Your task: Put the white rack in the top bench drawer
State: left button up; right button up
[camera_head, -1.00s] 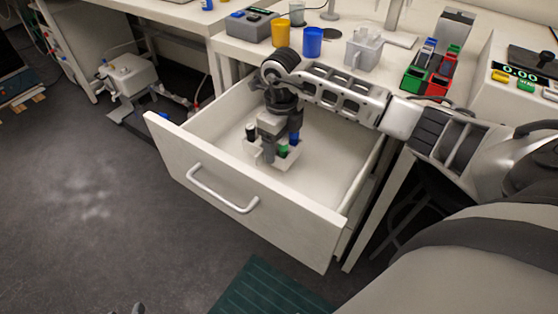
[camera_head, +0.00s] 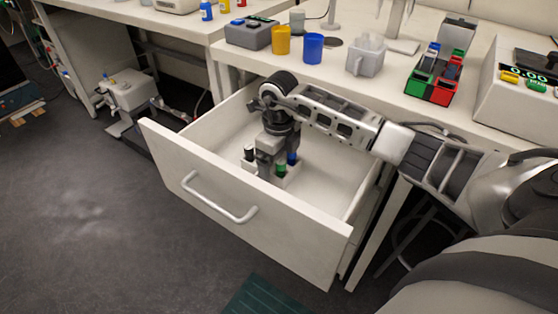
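The white rack (camera_head: 290,181) is inside the open top drawer (camera_head: 215,140). It carries a black-capped vial (camera_head: 249,153), a green one (camera_head: 280,170) and a blue one (camera_head: 292,158). My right gripper (camera_head: 266,168) points straight down into the drawer and is shut on the middle of the rack. Its fingertips are mostly hidden among the vials. The rack looks upright; its lower edge is close behind the drawer front, and I cannot tell whether it touches the drawer floor. My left gripper is not in view.
The drawer front with its handle (camera_head: 218,200) faces the open floor. Free drawer floor lies right of the rack.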

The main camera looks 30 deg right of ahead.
jog(key=shift+r, duration=0.1)
notch_tip(320, 180, up, 12)
jog(key=p, duration=0.1)
dwell(0.4)
jog(key=shift+r, duration=0.1)
